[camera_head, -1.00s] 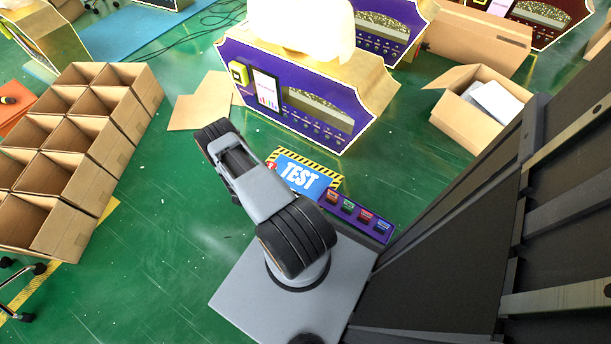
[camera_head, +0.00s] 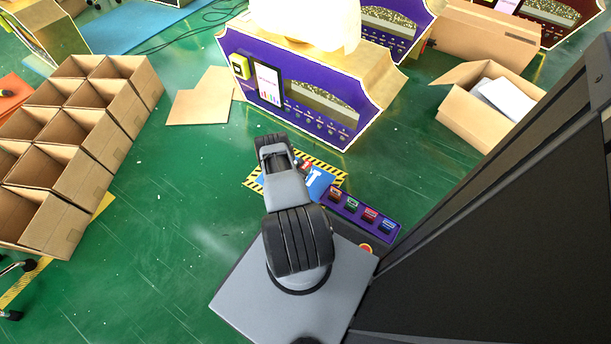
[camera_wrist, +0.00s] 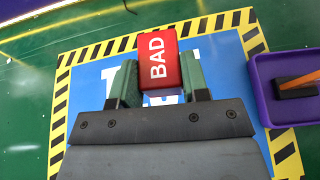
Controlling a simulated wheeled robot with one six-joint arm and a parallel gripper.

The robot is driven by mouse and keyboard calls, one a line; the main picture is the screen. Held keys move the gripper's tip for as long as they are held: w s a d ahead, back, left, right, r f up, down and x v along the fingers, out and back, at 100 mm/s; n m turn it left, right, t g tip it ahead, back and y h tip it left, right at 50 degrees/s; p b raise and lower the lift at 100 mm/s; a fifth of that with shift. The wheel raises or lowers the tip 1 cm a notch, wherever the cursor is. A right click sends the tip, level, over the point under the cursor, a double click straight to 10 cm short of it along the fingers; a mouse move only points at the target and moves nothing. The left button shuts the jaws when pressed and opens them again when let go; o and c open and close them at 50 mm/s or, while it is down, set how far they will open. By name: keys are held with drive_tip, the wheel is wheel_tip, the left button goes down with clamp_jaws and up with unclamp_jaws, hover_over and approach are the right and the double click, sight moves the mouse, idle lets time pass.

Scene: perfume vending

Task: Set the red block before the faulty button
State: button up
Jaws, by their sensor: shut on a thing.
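A red block (camera_wrist: 158,58) with "BAD" in white on its top is between the green fingers of my gripper (camera_wrist: 157,82) in the wrist view. My gripper is shut on it, over a blue mat (camera_wrist: 222,68) with a yellow-black striped border. I cannot tell whether the block touches the mat. In the head view my arm covers much of the mat (camera_head: 318,185) and hides most of the gripper. The nearest purple vending machine (camera_head: 268,62) stands behind the mat, with a row of small buttons (camera_head: 318,122) on its front. I cannot tell which button is faulty.
A purple tray (camera_head: 388,232) with several small coloured items lies right of the mat; its edge (camera_wrist: 256,80) shows in the wrist view. Cardboard boxes (camera_head: 68,228) stand at left, an open box (camera_head: 462,112) at right. Green floor lies clear between mat and machine.

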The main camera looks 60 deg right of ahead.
drive_tip(key=shift+d+f+b, duration=0.35)
drive_tip(key=shift+d+f, duration=0.3)
drive_tip(key=shift+f, duration=0.2)
drive_tip(key=f+b, duration=0.2)
drive_tip(key=f, duration=0.1)
drive_tip(key=shift+d, duration=0.4)
drive_tip(key=shift+f, duration=0.45)
drive_tip(key=shift+f, duration=0.15)
drive_tip(key=o, duration=0.9)
